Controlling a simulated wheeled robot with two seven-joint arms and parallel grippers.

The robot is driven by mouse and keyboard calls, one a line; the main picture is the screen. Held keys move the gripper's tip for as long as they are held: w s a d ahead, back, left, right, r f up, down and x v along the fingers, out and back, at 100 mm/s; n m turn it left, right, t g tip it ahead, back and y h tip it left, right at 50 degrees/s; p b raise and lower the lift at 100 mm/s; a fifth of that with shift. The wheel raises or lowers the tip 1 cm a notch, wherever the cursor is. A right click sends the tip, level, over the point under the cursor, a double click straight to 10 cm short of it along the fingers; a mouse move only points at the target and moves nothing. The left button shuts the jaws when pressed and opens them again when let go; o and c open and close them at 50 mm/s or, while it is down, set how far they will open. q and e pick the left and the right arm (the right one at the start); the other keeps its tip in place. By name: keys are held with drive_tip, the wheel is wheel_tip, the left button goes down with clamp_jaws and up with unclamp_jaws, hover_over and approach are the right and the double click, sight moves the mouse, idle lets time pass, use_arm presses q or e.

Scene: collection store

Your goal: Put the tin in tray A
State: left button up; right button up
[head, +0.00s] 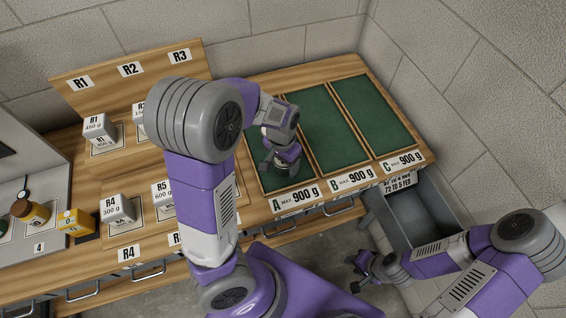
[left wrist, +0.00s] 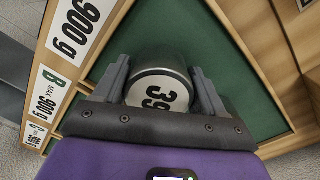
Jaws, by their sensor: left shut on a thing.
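The tin (left wrist: 160,92), dark-sided with a pale face marked "39", is between the fingers of my left gripper (left wrist: 160,85) in the left wrist view. That gripper is shut on it. In the head view my left gripper (head: 281,166) is over the front part of tray A (head: 262,181), a green-lined tray labelled "A max 900 g". The gripper mostly hides the tin there. I cannot tell whether the tin touches the tray floor. My right gripper (head: 356,272) is open and empty, low in front of the bench near the open drawer.
Tray B (head: 318,125) and tray C (head: 372,110) lie to the right, both empty. An open grey drawer (head: 425,212) juts out at the right. Labelled blocks such as R4 (head: 118,209), a brown bottle (head: 30,211) and a yellow box (head: 75,222) stand at the left.

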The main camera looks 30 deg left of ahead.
use_arm(q)
drive_tip(key=o, duration=1.1)
drive_tip(key=shift+f, duration=0.1)
wheel_tip(320, 180, up, 11)
drive_tip(key=p, duration=0.4)
drive_tip(key=shift+a, duration=0.15)
drive_tip(key=shift+r, duration=0.7)
